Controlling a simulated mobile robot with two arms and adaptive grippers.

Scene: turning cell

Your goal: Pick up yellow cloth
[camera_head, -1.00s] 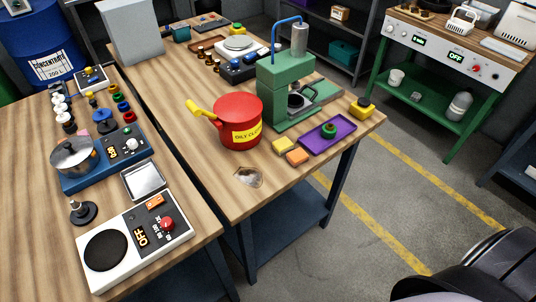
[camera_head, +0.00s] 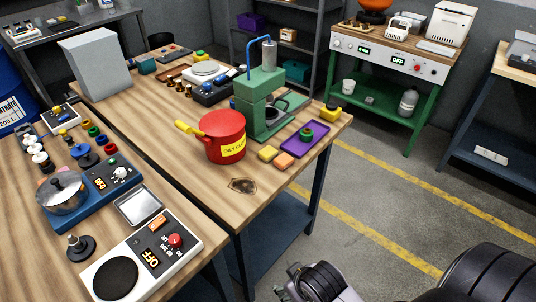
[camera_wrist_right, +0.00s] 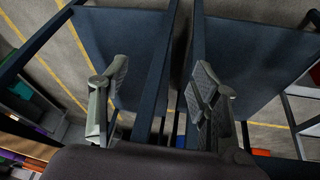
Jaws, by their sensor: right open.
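A red pot-like bin (camera_head: 222,138) with a yellow label stands on the right-hand wooden table. A yellow piece (camera_head: 187,128) sticks out at its upper left; I cannot tell whether it is cloth or a handle. A flat yellow pad (camera_head: 268,153) lies on the table right of the bin, beside an orange one (camera_head: 284,161). My right gripper (camera_head: 290,277) is low at the bottom of the head view, beyond the table's front edge and well apart from these. In the right wrist view its fingers (camera_wrist_right: 160,88) are spread and empty. My left gripper is not in view.
A green press (camera_head: 262,105) and a purple tray (camera_head: 305,139) stand near the bin. The left table (camera_head: 20,210) holds a pot, scales and several knobs. A blue-grey table leg and lower shelf (camera_head: 270,235) are close to my right gripper. Floor on the right is open.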

